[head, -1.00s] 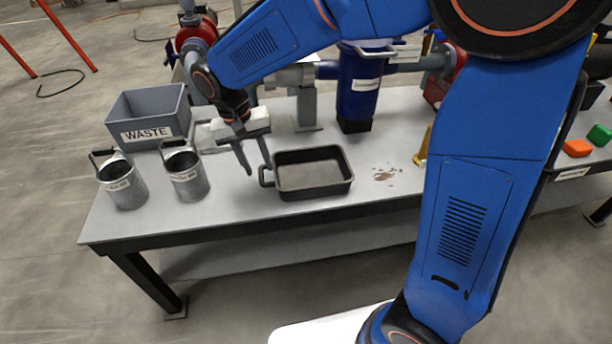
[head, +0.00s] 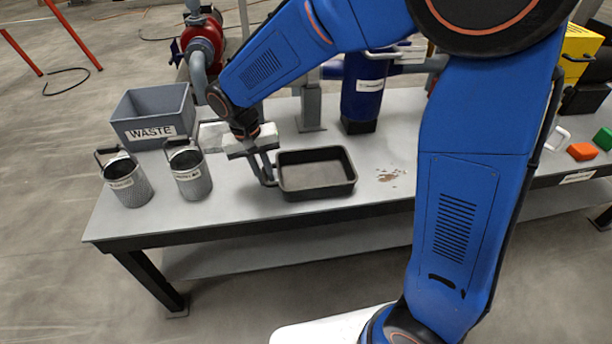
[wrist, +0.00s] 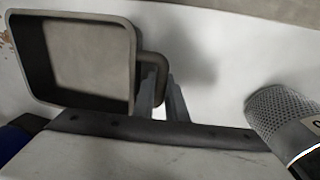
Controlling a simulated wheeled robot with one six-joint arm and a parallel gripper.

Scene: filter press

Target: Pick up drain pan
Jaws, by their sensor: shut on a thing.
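The drain pan (head: 317,190) is a dark grey rectangular tray with a loop handle on its left side. It rests on the grey table (head: 235,222) near the front edge. In the wrist view the pan (wrist: 82,103) is at the upper left, its inside empty. My gripper (head: 268,178) is at the left end of the pan, its two fingers pointing down and closed on the loop handle. In the wrist view my gripper (wrist: 163,98) has its fingers at the handle, whose inner part they partly hide.
Two mesh baskets (head: 190,175) (head: 127,184) with handles stand left of my gripper. A grey WASTE bin (head: 152,112) is behind them. A blue canister (head: 362,92) stands behind the pan. A brown stain (head: 389,175) marks the clear table to the right.

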